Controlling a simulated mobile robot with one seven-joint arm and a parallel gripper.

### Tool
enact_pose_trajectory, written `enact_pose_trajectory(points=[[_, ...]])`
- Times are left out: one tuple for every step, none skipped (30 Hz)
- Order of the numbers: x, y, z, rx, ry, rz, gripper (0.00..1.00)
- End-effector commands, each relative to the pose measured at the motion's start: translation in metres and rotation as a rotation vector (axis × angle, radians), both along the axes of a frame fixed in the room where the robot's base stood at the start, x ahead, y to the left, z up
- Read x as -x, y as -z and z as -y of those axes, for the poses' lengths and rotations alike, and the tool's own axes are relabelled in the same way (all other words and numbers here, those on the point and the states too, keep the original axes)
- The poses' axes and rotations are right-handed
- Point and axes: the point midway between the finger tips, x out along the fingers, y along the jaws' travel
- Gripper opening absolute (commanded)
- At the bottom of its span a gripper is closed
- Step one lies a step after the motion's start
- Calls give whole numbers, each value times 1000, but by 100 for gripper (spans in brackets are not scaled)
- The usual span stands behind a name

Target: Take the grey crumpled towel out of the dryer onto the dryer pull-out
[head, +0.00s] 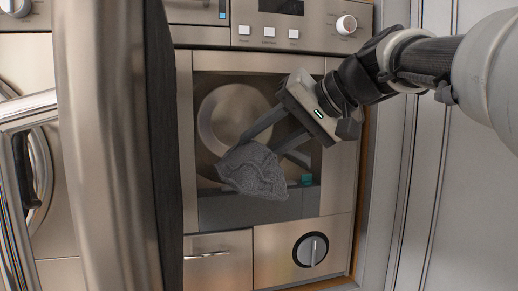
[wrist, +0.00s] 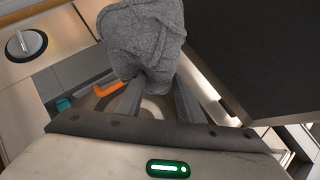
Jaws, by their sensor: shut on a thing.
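A grey crumpled towel (head: 253,172) hangs bunched between the fingers of my gripper (head: 257,150), which is shut on it. The towel is in front of the dryer's (head: 187,120) glass-like front area, with a round drum shape (head: 208,118) behind. In the wrist view the towel (wrist: 145,38) fills the top centre beyond my gripper (wrist: 155,88) and hides the fingertips. A dark grey flat strip (head: 235,210) lies under the towel at the lower edge of the opening; I cannot tell whether it is the pull-out.
A large steel door (head: 105,130) with a dark edge stands in the left foreground. A teal piece (head: 306,180) is right of the towel. An orange piece (wrist: 108,84) shows in the wrist view. A drawer front (head: 218,262) and round knob (head: 311,250) are below. Grey panels (head: 445,190) border the right.

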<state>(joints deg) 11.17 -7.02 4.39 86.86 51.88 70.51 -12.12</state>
Motion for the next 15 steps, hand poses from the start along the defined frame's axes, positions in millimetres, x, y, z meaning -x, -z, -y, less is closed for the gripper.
enact_pose_trajectory(points=[[8,2,2,0,1,3,7],[12,2,3,0,2,4,7],[18,2,5,-1,0,4,7],[23,2,6,-1,0,4,7],[27,1,7,-1,0,4,7],[31,1,9,-1,1,4,7],[35,1,10,-1,0,4,7],[38,1,11,-1,0,4,7],[41,1,12,0,0,3,7],[43,0,12,-1,0,2,7],[44,0,12,-1,0,2,7],[45,0,13,-1,0,1,7],[46,0,13,-1,0,1,7],[46,0,13,-1,0,1,7],[46,-1,13,-1,0,1,7]])
